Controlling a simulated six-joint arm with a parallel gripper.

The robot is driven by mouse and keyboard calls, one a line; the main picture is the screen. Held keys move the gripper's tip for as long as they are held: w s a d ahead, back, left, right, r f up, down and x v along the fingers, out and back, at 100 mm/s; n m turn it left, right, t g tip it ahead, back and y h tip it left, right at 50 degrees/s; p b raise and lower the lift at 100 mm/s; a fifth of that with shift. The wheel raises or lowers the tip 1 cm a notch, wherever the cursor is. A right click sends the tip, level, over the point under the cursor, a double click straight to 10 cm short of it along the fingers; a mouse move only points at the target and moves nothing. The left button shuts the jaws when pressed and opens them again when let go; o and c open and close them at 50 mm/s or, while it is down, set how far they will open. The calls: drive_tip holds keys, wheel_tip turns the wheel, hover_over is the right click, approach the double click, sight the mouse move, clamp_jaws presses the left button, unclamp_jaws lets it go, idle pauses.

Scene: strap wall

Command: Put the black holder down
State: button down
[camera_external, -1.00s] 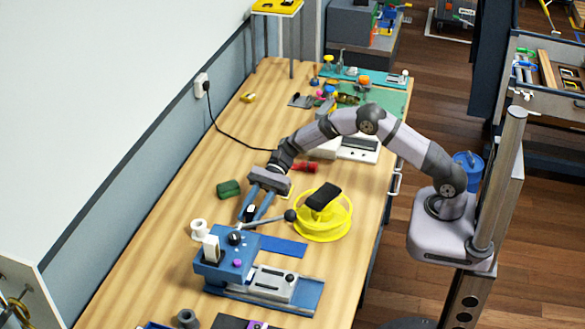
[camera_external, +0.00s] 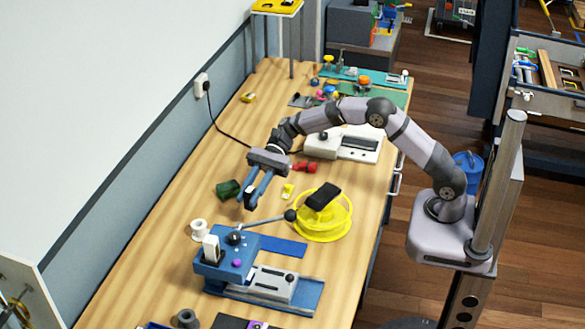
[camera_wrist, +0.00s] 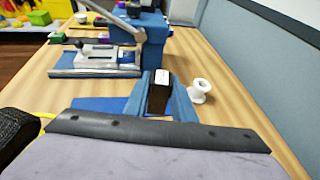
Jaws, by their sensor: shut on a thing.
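My gripper (camera_external: 254,194) is above the wooden table, behind the blue lever machine (camera_external: 236,256). Its blue fingers are shut on the black holder (camera_wrist: 158,98), a small dark block with a pale top face. In the wrist view the holder sits between the two fingers, upright or nearly so. In the external view it shows only as a small dark shape (camera_external: 249,200) at the fingertips. It appears raised off the table, but the exact gap is hard to tell.
A blue strip (camera_external: 284,246) lies beside the machine. Bare wood shows left, along the wall.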

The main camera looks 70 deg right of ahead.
drive_tip(key=shift+r, duration=1.35)
